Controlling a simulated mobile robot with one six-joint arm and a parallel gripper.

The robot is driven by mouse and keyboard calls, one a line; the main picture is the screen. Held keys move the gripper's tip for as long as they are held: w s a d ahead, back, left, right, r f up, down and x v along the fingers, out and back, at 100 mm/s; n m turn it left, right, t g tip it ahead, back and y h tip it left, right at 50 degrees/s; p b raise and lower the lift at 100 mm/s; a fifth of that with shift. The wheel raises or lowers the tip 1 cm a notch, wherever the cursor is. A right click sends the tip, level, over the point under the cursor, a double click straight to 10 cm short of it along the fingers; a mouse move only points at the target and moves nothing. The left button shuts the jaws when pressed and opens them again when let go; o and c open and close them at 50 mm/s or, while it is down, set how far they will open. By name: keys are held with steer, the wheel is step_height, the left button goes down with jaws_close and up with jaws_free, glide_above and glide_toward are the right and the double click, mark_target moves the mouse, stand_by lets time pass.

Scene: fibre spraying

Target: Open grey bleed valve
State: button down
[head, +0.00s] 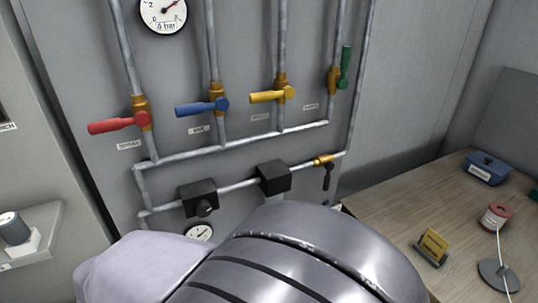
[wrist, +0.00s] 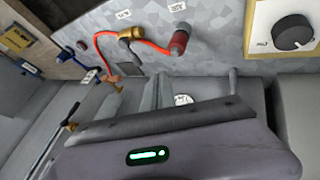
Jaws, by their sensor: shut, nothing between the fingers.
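The bleed valve (head: 325,160) is a small brass body on the lower pipe of the grey panel in the head view. Its dark grey lever (head: 327,178) hangs down, across the pipe. A small brass fitting with a dark lever (wrist: 70,124) at the left of the wrist view looks like the same valve, but I cannot be sure. My gripper (wrist: 165,118) shows at the bottom of the wrist view, with a purple-grey body and a green light. It is shut and empty, and apart from the valve. In the head view my arm hides the gripper.
Red (head: 112,126), blue (head: 200,107), yellow (head: 268,96) and green (head: 345,66) levers sit above on the panel. Two black blocks (head: 198,197) (head: 274,177) share the lower pipe. A wooden table (head: 390,220) stands at right with small items.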

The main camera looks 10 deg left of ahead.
steer(key=b+x, duration=0.3)
steer(key=x, duration=0.6)
steer(key=shift+d+f, duration=0.15)
steer(key=shift+f, duration=0.15)
steer(key=w+d, duration=0.1)
steer(key=w+d+b, duration=0.1)
steer(key=d, duration=0.1)
steer(key=shift+f, duration=0.1)
steer(key=shift+w+d, duration=0.2)
steer(key=shift+d, duration=0.05)
